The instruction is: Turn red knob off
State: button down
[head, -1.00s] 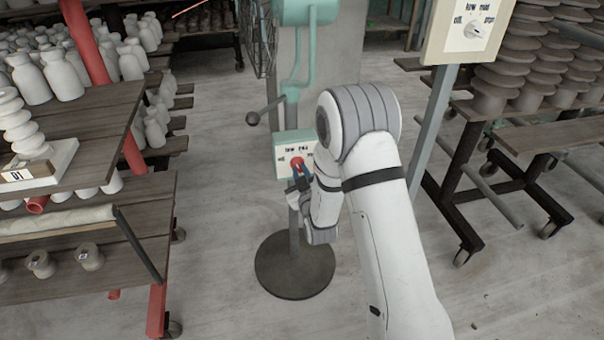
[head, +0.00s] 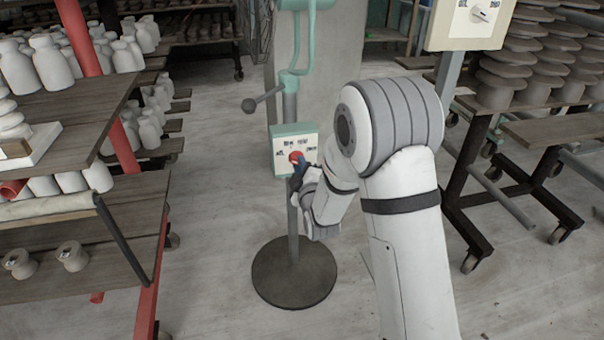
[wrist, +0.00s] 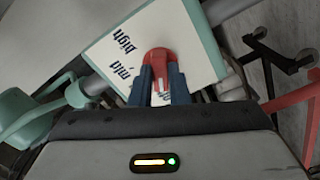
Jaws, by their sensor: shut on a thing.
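The red knob (head: 295,157) is on the front of a small white and pale green control box (head: 282,170) on a grey stand. Labels are printed in an arc around it, with "mid" and "high" readable in the wrist view. The knob (wrist: 159,59) also shows there at the middle of the white panel. My gripper (head: 299,164) is at the box front. In the wrist view my gripper's two dark blue fingers (wrist: 162,76) are shut on the knob, one on each side. The fingers and arm hide part of the dial, and I cannot tell the setting.
Another box with a white knob (head: 480,14) is on a post at upper right. Shelves of pale bottles (head: 52,60) stand at left, and a wheeled rack of stacked clay discs (head: 520,75) at right. A black lever ball (head: 249,105) sticks out above the box. Floor around the round base (head: 294,285) is clear.

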jog(key=shift+r+n+b, duration=0.1)
jog(key=shift+n+b, duration=0.2)
jog(key=shift+n, duration=0.2)
jog(key=c, duration=1.4)
grip_release()
jog(key=p+v, duration=0.1)
jog(key=v, duration=0.6)
jog(key=shift+s+d, duration=0.1)
jog(key=shift+s, duration=0.3)
jog(key=shift+r, duration=0.1)
